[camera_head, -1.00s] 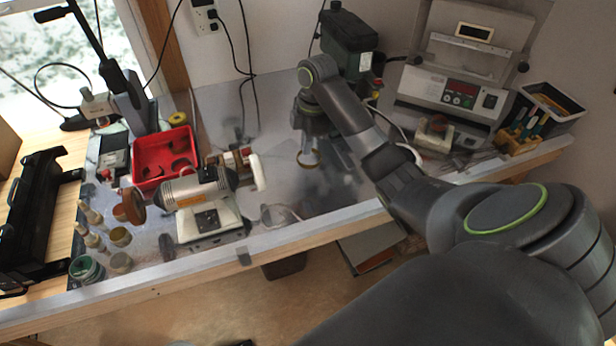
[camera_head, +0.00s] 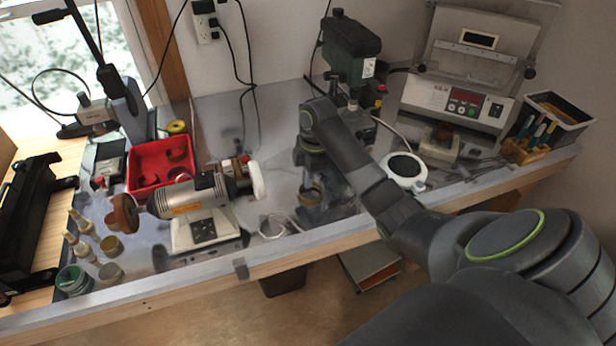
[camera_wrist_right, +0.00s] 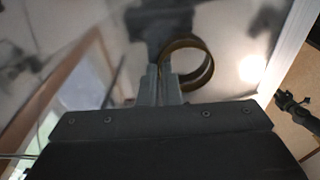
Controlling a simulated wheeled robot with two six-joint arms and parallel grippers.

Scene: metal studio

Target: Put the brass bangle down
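The brass bangle (camera_head: 310,196) is a thin gold-brown ring below my right gripper (camera_head: 309,180) in the head view, over the grey metal bench top (camera_head: 345,205). In the right wrist view the bangle (camera_wrist_right: 207,70) stands on edge at the fingertips. The near-parallel fingers (camera_wrist_right: 160,82) of my right gripper are close together, with the left side of the ring between their tips. I cannot tell whether the bangle touches the bench. My left gripper is not in view.
A polishing motor (camera_head: 200,205) and a red tray (camera_head: 150,165) stand left of the bangle. A wire loop (camera_head: 272,226) lies nearer. A round white-rimmed device (camera_head: 403,168) is to the right, a green drill press (camera_head: 350,48) behind. Bare bench lies around the gripper.

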